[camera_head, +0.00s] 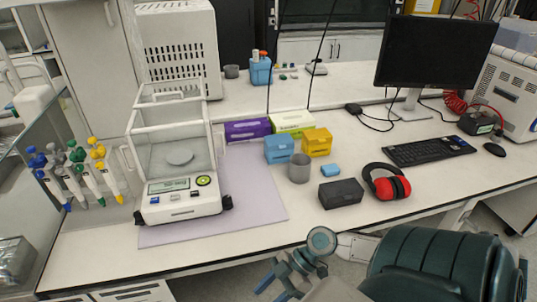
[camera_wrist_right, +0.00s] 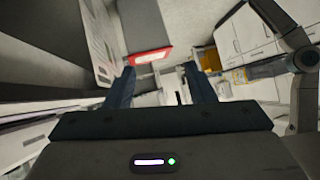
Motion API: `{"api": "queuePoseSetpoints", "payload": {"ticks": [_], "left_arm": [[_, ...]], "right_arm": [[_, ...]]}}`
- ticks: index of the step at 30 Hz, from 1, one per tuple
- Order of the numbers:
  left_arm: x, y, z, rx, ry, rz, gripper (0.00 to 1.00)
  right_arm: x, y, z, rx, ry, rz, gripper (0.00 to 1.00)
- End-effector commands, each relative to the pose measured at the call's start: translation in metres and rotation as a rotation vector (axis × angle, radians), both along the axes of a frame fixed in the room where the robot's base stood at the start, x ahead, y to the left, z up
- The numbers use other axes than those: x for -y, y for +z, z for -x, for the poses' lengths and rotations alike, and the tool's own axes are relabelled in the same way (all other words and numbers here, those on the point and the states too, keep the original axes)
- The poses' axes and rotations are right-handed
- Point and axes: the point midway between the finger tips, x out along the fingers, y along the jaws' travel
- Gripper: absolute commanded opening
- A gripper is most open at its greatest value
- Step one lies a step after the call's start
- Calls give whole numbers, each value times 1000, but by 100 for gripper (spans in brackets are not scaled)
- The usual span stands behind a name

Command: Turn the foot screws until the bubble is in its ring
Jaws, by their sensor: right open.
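The white balance (camera_head: 180,207) with a clear draft shield and a round pan (camera_head: 179,157) stands on a pale mat (camera_head: 262,205). Its round green-rimmed bubble level (camera_head: 203,180) is at the front right of its panel; where the bubble lies is too small to tell. A black foot screw (camera_head: 138,217) shows at the front left corner and another foot screw (camera_head: 226,202) at the front right. My right gripper (camera_head: 272,286) is at the bottom of the head view, apart from the balance and in front of the bench. In the right wrist view its fingers (camera_wrist_right: 162,88) are spread and empty. My left gripper is out of view.
Pipettes on a stand (camera_head: 80,175) are left of the balance. Purple (camera_head: 247,130), blue (camera_head: 279,149) and yellow boxes (camera_head: 317,142), a grey cup (camera_head: 299,168), a black case (camera_head: 341,193) and red earmuffs (camera_head: 386,182) are to its right. The bench's front strip is clear.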

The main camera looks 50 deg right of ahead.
Motion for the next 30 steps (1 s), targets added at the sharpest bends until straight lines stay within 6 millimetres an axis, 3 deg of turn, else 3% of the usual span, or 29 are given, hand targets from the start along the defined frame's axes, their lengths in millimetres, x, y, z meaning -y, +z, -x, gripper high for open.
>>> {"api": "queuePoseSetpoints", "payload": {"ticks": [9,26,30], "left_arm": [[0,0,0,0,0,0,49],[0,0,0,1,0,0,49],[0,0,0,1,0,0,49]], "right_arm": [[-12,-10,10,-35,-10,51,49],[-12,-10,10,-36,-10,55,49],[-4,-22,5,-47,-49,71,49]]}}
